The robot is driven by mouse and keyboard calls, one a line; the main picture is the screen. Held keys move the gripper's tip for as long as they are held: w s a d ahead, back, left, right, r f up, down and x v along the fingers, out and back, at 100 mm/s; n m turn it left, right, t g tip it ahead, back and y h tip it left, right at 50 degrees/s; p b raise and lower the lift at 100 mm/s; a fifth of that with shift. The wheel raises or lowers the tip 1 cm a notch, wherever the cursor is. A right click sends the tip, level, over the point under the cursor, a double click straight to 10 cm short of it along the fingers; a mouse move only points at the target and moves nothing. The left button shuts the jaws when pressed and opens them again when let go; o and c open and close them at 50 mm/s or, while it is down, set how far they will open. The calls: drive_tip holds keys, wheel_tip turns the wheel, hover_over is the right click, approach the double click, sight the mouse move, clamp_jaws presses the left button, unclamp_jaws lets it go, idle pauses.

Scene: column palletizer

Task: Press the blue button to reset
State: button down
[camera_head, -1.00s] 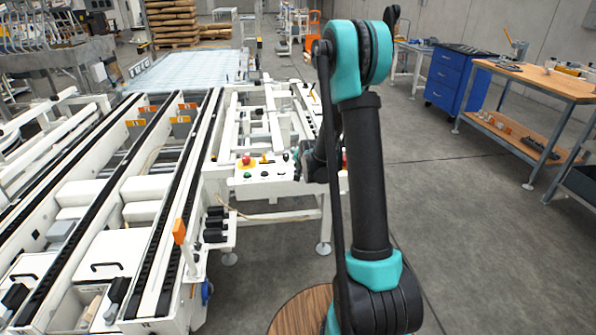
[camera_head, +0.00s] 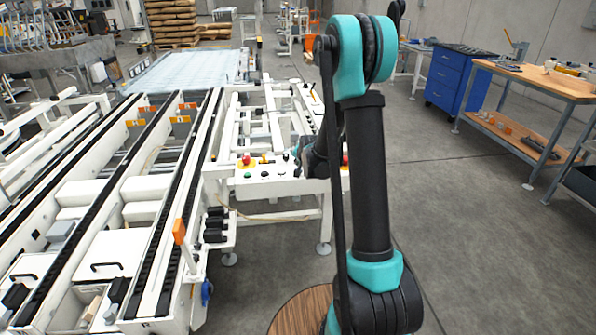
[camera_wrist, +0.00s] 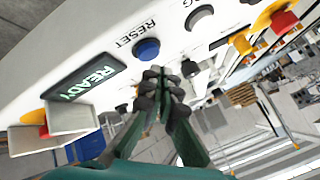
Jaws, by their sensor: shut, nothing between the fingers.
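The blue button (camera_wrist: 147,49) sits on a white control panel (camera_wrist: 90,50) beside the word RESET in the wrist view. My gripper (camera_wrist: 163,73) is shut and empty. Its dark fingertips appear just below and right of the blue button in that view, and the button is fully visible. I cannot tell the exact gap between tips and panel. In the head view the panel (camera_head: 268,179) stands at the front of the white machine, and my gripper is at its right end, partly hidden by my arm. I cannot make out the blue button there.
In the wrist view a grey button (camera_wrist: 199,18), a READY display (camera_wrist: 88,79) and a red emergency stop (camera_wrist: 284,22) share the panel. Conveyor rails (camera_head: 160,160) lie left of the panel. Open floor (camera_head: 450,230) lies to the right.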

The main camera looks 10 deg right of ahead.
drive_tip(key=shift+r, duration=2.5)
drive_tip(key=shift+s, duration=0.25)
drive_tip(key=s+d+f+n+g, duration=0.1)
drive_tip(key=s+n, duration=0.1)
drive_tip(key=s, duration=1.1)
drive_tip(key=s+d+f+n+g, duration=0.1)
drive_tip(key=s+n+g, duration=0.1)
drive_tip(key=s, duration=1.2)
drive_tip(key=s+d+f+n+g+h, duration=0.1)
drive_tip(key=s+d+n+g, duration=0.1)
drive_tip(key=s, duration=1.1)
drive_tip(key=shift+s+f+n, duration=0.15)
drive_tip(key=shift+s+n, duration=0.05)
drive_tip(key=shift+n, duration=0.7)
